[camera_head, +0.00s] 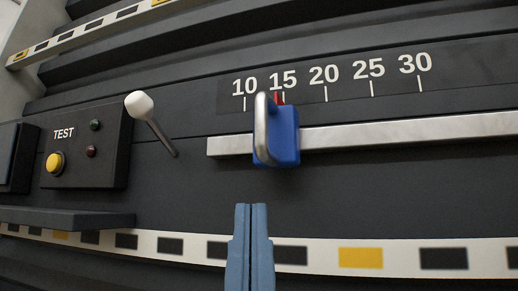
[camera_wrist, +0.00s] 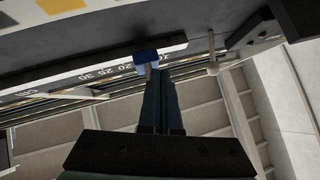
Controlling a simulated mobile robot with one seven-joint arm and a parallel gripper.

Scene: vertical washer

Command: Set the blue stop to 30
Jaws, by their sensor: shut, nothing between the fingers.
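The blue stop (camera_head: 284,140) sits on a light metal rail (camera_head: 400,133) in the head view, with a silver handle (camera_head: 261,128) on its front left. A red pointer (camera_head: 279,98) on its top stands just left of the 15 mark. The scale (camera_head: 325,78) reads 10, 15, 20, 25, 30 from left to right. My gripper (camera_head: 251,208) is shut and empty, its fingertips a little below the stop. In the wrist view the stop (camera_wrist: 147,56) is just beyond my fingertips (camera_wrist: 156,72); whether they touch it there I cannot tell.
A lever with a white knob (camera_head: 140,104) sticks out left of the rail. A TEST box (camera_head: 86,150) with a yellow button (camera_head: 55,163) is further left. The rail is clear to the right of the stop. A marked strip (camera_head: 400,257) runs below.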

